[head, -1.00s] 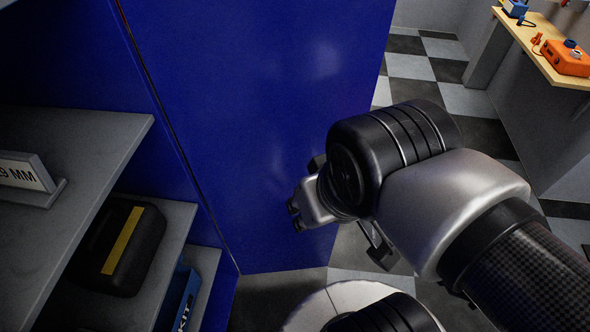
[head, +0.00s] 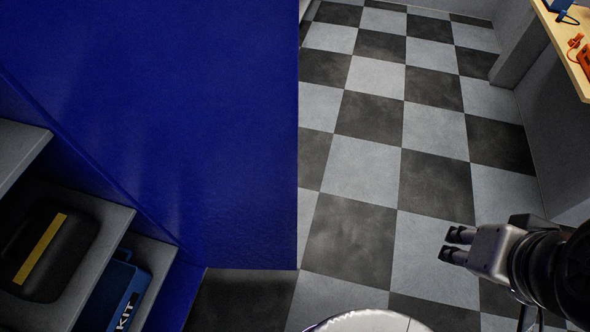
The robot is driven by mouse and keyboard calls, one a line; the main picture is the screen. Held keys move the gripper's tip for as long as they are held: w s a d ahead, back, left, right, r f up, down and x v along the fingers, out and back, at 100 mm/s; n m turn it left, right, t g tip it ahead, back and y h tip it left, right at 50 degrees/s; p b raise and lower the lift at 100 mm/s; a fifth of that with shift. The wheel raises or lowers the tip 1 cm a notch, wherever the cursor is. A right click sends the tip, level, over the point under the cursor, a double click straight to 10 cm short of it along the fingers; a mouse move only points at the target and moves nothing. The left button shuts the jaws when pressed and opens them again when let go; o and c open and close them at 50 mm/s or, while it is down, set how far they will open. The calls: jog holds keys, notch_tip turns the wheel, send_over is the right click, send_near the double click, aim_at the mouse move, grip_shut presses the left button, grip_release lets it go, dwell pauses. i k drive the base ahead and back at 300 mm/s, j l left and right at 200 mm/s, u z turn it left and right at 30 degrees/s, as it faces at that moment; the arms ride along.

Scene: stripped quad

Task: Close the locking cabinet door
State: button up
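The blue cabinet door (head: 190,120) stands open and fills the left half of the head view. Its free edge runs down the middle of the picture, and the shelves inside show at the lower left. My gripper (head: 446,247) is at the lower right, over the tiled floor, clear to the right of the door and not touching it. It points left and holds nothing that I can see. Its two fingers show with a narrow dark gap between them, too small to judge the opening. The door's handle or lock is not visible.
Inside the cabinet are a black case with a yellow stripe (head: 42,250) and a blue kit box (head: 117,290) on grey shelves. A wooden bench (head: 566,40) with orange and blue items stands at the upper right. The checkered floor (head: 370,175) between is clear.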

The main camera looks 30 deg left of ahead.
aim_at(191, 107)
jog(key=i+l+u, duration=0.1)
jog(key=i+l, duration=0.25)
jog(key=i, duration=0.15)
jog(key=i+l+u, duration=0.1)
jog(key=i+l, duration=0.3)
jog(key=i+u, duration=0.2)
jog(key=u, duration=0.25)
jog(key=i+j+u, duration=0.1)
jog(key=u, duration=0.4)
jog(key=i+l+u, duration=0.1)
jog(key=i+u, duration=0.15)
jog(key=u, duration=0.2)
jog(key=i+l+u, duration=0.15)
jog(key=u, duration=0.3)
jog(key=i+l+u, duration=0.15)
jog(key=u, duration=0.35)
jog(key=i+l+u, duration=0.1)
jog(key=u, duration=0.35)
jog(key=i+l+u, duration=0.15)
jog(key=u, duration=0.3)
jog(key=i+l+u, duration=0.2)
jog(key=u, duration=0.25)
jog(key=i+l+u, duration=0.1)
jog(key=l+u, duration=0.15)
jog(key=u, duration=0.2)
jog(key=l+u, duration=0.25)
jog(key=u, duration=0.15)
jog(key=k+l+z, duration=0.1)
jog(key=l, duration=0.3)
jog(key=k, duration=0.1)
